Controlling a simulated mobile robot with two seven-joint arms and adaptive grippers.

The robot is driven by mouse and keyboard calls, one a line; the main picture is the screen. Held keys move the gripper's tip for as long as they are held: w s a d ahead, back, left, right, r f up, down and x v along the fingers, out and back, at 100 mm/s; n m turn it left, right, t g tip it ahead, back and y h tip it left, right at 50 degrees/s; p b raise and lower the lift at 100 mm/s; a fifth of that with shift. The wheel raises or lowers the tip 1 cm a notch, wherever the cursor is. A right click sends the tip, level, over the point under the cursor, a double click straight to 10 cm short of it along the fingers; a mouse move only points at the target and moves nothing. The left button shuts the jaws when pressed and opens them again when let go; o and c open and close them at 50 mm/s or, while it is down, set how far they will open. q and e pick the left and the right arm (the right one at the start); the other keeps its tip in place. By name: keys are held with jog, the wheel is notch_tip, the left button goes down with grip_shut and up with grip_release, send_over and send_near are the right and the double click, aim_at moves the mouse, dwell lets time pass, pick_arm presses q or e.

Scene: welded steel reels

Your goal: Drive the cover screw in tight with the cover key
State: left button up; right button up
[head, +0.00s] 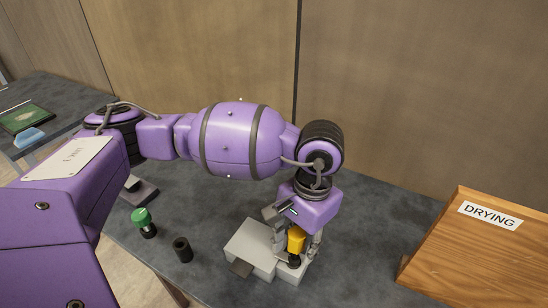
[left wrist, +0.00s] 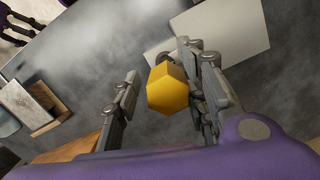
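The cover key, with a yellow faceted handle (head: 296,240), stands upright over the right end of a light grey block (head: 250,243). Its dark lower part meets the block there. In the left wrist view the yellow handle (left wrist: 168,88) is between the fingers of my left gripper (left wrist: 160,70). The fingers are apart, with a gap on the left side of the handle; the right finger looks close to it. In the head view my left gripper (head: 297,238) points down around the key. The cover screw is hidden. Part of my right gripper (left wrist: 18,28) seems to show in the wrist view's corner.
A green-topped dark piece (head: 143,221) and a black cylinder (head: 183,250) stand left of the block. A wooden board marked DRYING (head: 480,255) is at the right. The dark tabletop (head: 365,235) between block and board is clear.

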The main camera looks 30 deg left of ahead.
aim_at(301, 234)
pick_arm(q)
jog(key=shift+w+d+r+p, duration=0.1)
jog(key=shift+w+r+p, duration=0.1)
jog(key=shift+r, duration=0.6)
jog(key=shift+w+a+r+p, duration=0.1)
jog(key=shift+r+p, duration=0.1)
jog(key=shift+r, duration=0.55)
jog(key=shift+w+d+r+p, duration=0.1)
jog(key=shift+r+p, duration=0.1)
jog(key=shift+r, duration=0.6)
jog(key=shift+w+r, duration=0.1)
jog(key=shift+r, duration=1.05)
pick_arm(e)
jog(key=shift+w+r, duration=0.35)
jog(key=shift+r, duration=0.35)
jog(key=shift+w+r, duration=0.3)
jog(key=shift+r, duration=0.35)
jog(key=shift+w+t, duration=0.3)
jog(key=shift+w, duration=0.05)
